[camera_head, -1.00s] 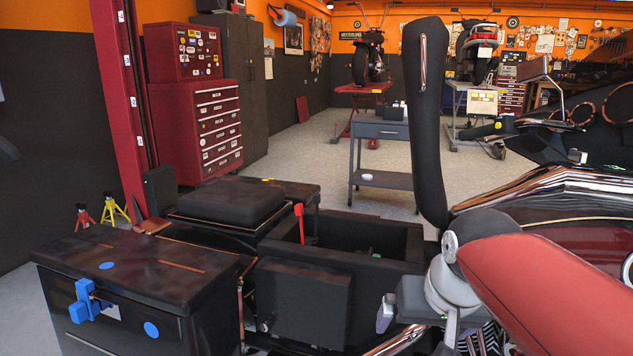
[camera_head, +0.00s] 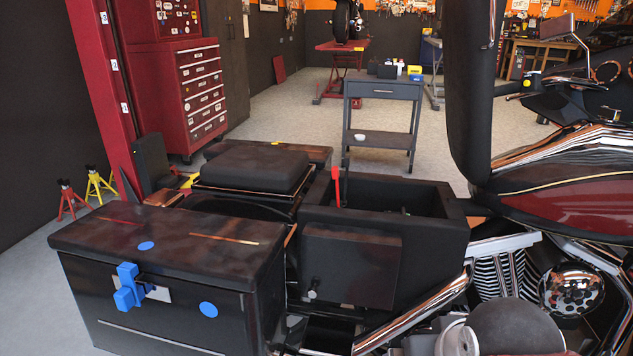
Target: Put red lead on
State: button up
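A thin red upright piece (camera_head: 337,187), which looks like the red lead, stands at the left inner side of an open black box (camera_head: 385,240) on the motorcycle. Its lower end is hidden by the box wall. Small parts inside the box are mostly in shadow, so I cannot tell what the lead touches. Part of my arm shows at the bottom right, low in front of the motorcycle. My gripper is not in view.
A black side case (camera_head: 165,260) with a blue latch (camera_head: 128,287) stands front left. A black seat (camera_head: 250,170) lies behind it. A grey cart (camera_head: 383,90) and red tool cabinet (camera_head: 190,100) stand behind on open floor.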

aim_at(335, 170)
jog(key=j+z, duration=0.2)
jog(key=j, duration=0.5)
jog(key=k+j+z, duration=0.15)
jog(key=j, duration=0.5)
jog(key=i+l, duration=0.75)
jog(key=i, duration=0.15)
jog(key=j+u, duration=0.05)
